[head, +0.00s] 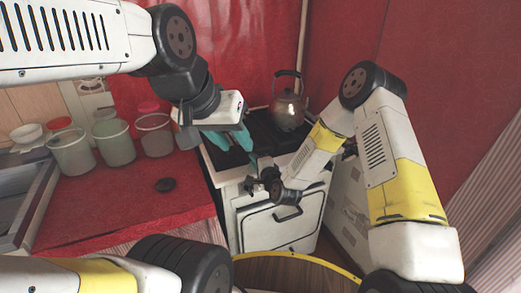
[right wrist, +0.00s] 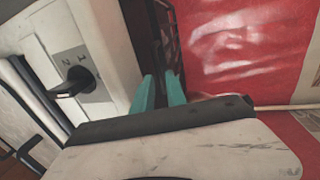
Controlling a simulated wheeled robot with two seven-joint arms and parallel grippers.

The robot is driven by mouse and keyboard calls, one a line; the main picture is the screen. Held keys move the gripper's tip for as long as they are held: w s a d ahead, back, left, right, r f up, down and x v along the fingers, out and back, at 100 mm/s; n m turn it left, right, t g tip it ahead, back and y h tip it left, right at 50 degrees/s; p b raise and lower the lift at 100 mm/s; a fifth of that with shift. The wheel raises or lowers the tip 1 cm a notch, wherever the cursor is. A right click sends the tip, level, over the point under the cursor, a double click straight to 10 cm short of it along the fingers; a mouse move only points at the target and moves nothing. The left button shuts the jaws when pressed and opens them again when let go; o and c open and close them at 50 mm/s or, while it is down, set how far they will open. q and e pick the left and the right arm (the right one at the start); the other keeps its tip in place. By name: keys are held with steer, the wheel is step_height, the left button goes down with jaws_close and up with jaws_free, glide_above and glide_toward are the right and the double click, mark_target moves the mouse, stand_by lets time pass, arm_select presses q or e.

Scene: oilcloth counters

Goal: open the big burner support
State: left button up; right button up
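The burner support (head: 262,130) is a dark grate on top of the white stove (head: 290,214). A dark, upright-looking lattice edge (right wrist: 165,38) at the stove's edge shows in the right wrist view. My left gripper (head: 230,139), with teal fingers spread apart, is over the left part of the stove top and hides some of it. My right gripper (head: 252,165) is low at the stove's front top edge. In the right wrist view its teal fingers (right wrist: 161,90) are a little apart, close to the lattice edge. Whether they touch it cannot be told.
A kettle (head: 288,109) stands at the back of the stove top. A stove knob (right wrist: 75,82) is near my right gripper.

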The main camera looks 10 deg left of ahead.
steer(key=shift+x, duration=1.75)
steer(key=shift+c, duration=0.3)
jaws_close()
